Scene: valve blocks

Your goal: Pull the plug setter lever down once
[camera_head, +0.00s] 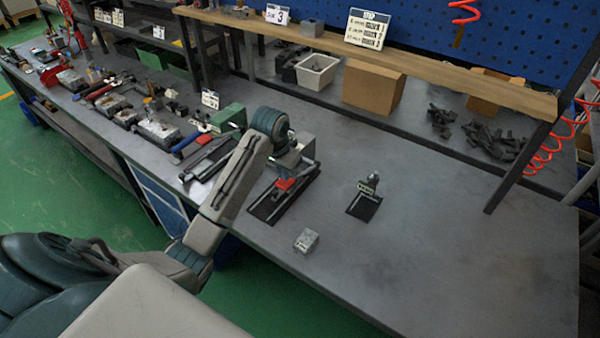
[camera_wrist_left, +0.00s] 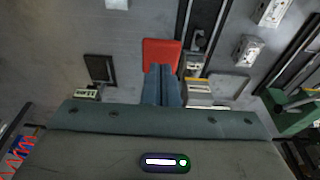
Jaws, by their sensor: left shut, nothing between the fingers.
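The plug setter stands on a dark base plate (camera_head: 267,207) on the workbench, with a grey upright body (camera_head: 306,145) at its back and a red part (camera_head: 285,184) low at its front. The red part, seemingly the lever's pad, also shows in the left wrist view (camera_wrist_left: 161,49). My left gripper (camera_head: 287,163) is over the plug setter. In the left wrist view its two blue fingers (camera_wrist_left: 161,73) are together and empty, with their tips overlapping the red part. I cannot tell if they touch it. My right gripper is out of view.
A small grey block (camera_head: 306,240) lies near the bench's front edge. A small device on a black mat (camera_head: 364,207) stands to the right. A green machine (camera_head: 229,117) and several blocks and tools are to the left. The right of the bench (camera_head: 470,240) is clear.

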